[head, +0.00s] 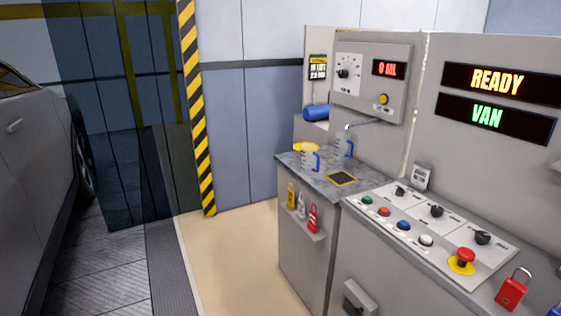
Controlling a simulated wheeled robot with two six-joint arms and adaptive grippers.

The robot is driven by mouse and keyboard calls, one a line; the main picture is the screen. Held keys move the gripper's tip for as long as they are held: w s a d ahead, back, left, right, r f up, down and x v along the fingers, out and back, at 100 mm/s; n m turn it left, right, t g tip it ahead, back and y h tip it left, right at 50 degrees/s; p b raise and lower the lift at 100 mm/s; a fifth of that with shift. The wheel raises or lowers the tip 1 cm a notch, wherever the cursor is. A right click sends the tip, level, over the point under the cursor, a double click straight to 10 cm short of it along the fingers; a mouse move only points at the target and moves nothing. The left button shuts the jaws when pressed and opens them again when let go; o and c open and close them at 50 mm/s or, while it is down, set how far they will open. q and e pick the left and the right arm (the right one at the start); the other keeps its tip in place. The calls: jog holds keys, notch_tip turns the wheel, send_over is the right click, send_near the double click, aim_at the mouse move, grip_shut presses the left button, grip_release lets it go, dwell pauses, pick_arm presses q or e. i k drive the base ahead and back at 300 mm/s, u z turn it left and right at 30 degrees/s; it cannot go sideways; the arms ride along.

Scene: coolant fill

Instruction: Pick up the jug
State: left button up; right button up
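A small pale jug (308,161) with a blue handle on its right side stands upright on the grey worktop of the bench. A yellow piece (299,147) shows at its top; I cannot tell whether it is in the jug or behind it. A second clear jug-like container (342,149), also with a blue handle, stands behind and to the right, below a metal spout (370,122). Neither of my grippers is in view, and nothing is seen touching either container.
A blue roll (316,112) sits behind. Several padlocks hang on the bench front. A control panel (430,225) with buttons and a red padlock (513,290) are at right. A grey car (35,170) stands left; beige floor (230,260) is clear.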

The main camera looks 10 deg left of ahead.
aim_at(310, 157)
jog(key=u, duration=0.6)
jog(key=i, duration=2.2)
jog(key=z, duration=0.8)
